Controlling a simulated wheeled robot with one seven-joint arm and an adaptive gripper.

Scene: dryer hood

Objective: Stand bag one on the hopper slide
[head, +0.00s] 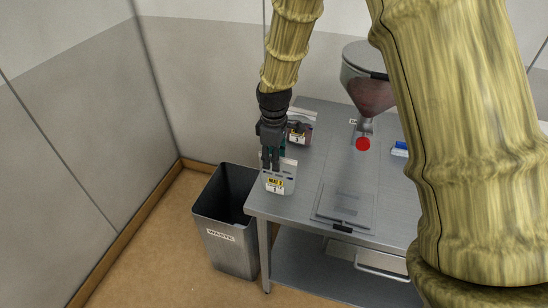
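Bag one (278,187) is a pale bag with a yellow and white label reading 1. It shows upright at the left edge of the table. My gripper (271,167) points down at the top of this bag, its dark fingers overlapping the bag's upper part. I cannot tell whether the fingers are closed on it, or whether the bag touches the table. The hopper (367,92) stands at the back of the table with a red disc (362,144) at its outlet. A flat slide plate (327,207) with a black handle (342,229) lies in front of it, bare.
Another labelled bag (298,139) stands behind my gripper. A grey waste bin (228,234) stands on the floor left of the table (289,222). A blue and white item (399,149) lies right of the hopper outlet. My own arm hides the table's right side.

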